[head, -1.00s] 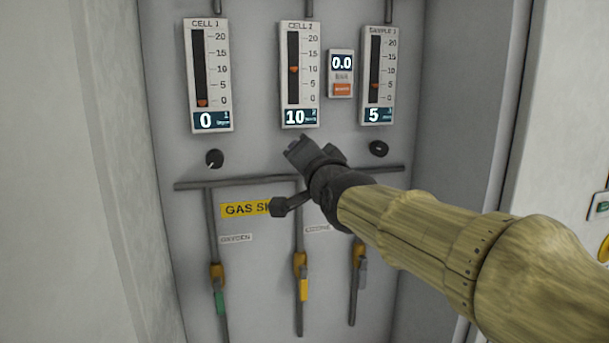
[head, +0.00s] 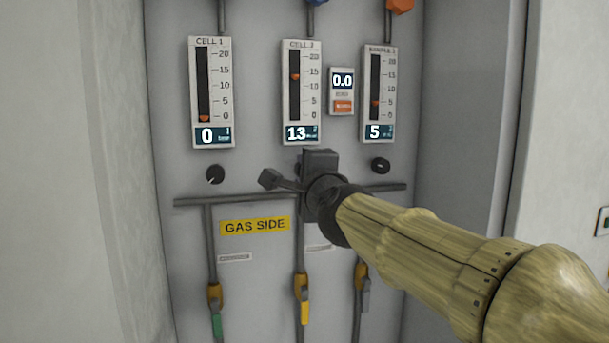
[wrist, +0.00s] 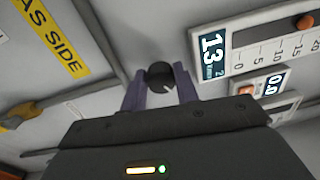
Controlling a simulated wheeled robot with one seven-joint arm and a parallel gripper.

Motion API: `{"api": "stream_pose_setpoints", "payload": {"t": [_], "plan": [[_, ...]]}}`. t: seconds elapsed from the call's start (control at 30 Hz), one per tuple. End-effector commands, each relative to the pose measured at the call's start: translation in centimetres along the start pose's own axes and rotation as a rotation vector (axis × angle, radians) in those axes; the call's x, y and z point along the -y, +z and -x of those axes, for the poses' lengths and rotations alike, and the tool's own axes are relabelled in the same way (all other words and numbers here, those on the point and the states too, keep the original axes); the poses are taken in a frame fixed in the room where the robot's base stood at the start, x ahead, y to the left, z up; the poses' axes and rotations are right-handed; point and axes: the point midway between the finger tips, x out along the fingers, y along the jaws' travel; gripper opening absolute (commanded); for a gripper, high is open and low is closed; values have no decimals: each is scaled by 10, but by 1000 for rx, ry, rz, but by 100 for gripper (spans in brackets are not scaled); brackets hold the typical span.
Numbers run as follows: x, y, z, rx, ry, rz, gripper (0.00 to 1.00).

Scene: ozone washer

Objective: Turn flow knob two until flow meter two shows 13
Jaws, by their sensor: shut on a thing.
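Flow meter two (head: 301,95), the middle gauge, reads 13 on its display, with its orange float between 10 and 15. It also shows turned sideways in the wrist view (wrist: 262,48), reading 13. Flow knob two (wrist: 160,76) is a round black knob with a pale pointer mark, seen between the two fingers in the wrist view. My gripper (wrist: 161,92) is shut on this knob, one finger on each side. In the head view my gripper (head: 318,160) is just below flow meter two and hides the knob.
Flow meter one (head: 211,95) reads 0, with its knob (head: 215,174) below. The sample meter (head: 379,95) reads 5, with its knob (head: 380,166) below. A small display (head: 341,92) shows 0.0. Pipes and coloured valves (head: 301,285) run below my gripper.

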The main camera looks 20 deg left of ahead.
Motion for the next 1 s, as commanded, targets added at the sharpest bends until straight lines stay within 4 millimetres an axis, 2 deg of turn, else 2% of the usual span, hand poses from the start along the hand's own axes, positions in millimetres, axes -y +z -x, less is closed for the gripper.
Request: {"api": "stream_pose_setpoints", "payload": {"t": [0.53, 0.57, 0.63, 1.0], "plan": [[-2, -1, 0, -4, 2, -33, 7], [-2, -1, 0, -4, 2, -33, 36], [-2, -1, 0, -3, 2, -33, 50], [-1, -1, 2, -2, 0, -32, 52]]}}
